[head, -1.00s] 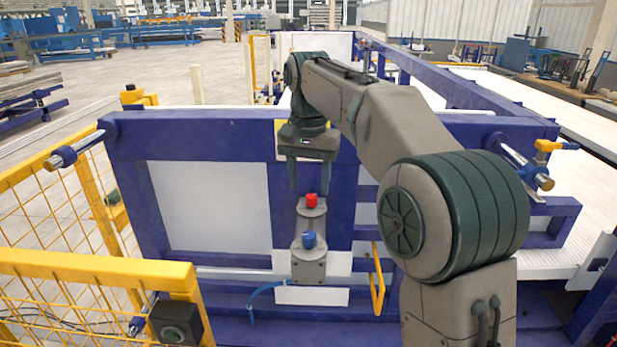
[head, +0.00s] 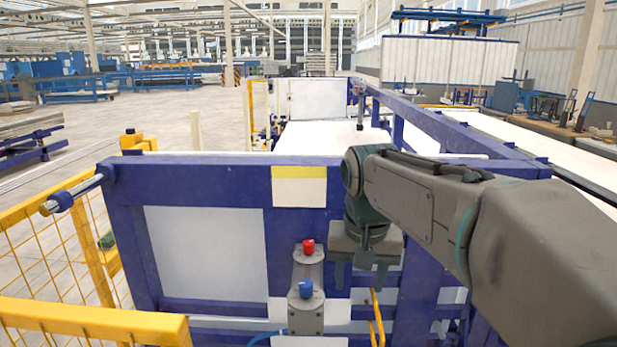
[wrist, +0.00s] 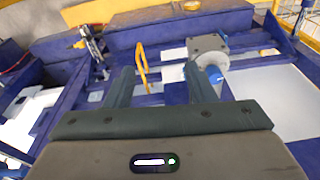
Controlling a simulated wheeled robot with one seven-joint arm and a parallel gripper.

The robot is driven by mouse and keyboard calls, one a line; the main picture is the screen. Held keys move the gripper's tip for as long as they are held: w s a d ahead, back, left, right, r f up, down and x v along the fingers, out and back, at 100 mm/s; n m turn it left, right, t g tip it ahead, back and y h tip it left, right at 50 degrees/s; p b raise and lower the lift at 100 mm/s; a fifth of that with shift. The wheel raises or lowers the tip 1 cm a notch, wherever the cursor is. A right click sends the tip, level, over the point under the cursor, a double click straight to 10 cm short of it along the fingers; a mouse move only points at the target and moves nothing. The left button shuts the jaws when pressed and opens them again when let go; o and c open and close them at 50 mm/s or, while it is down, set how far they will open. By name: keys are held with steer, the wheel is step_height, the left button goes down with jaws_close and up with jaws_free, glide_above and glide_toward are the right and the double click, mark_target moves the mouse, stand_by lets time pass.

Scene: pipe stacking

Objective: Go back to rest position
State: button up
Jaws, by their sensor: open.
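My gripper (head: 360,278) is open and empty in the head view, pointing down, to the right of the grey fixture. In the wrist view its two fingers (wrist: 157,80) stand apart with nothing between them. The grey fixture (head: 305,318) carries a red piece (head: 308,247) on its upper disc and a blue piece (head: 305,289) on its lower one. The blue piece also shows in the wrist view (wrist: 215,74), just right of the right finger. The red piece is not visible in the wrist view.
A blue frame (head: 190,180) with white panels stands before me. A yellow bent handle (head: 378,325) is below my gripper; it also shows in the wrist view (wrist: 141,66). A yellow mesh fence (head: 60,262) is at left. Open floor lies beyond at left.

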steer(key=s+d+f+t, duration=0.1)
steer(key=s+d+f, duration=0.2)
steer(key=s+f, duration=0.2)
steer(key=s+d+f+n, duration=0.1)
steer(key=s+d+f, duration=0.2)
steer(key=s, duration=0.6)
step_height(320, 180, down, 3)
steer(key=shift+s+d+r+t, duration=0.15)
steer(key=shift+t, duration=0.25)
steer(key=c, duration=0.3)
steer(key=shift+d, duration=0.1)
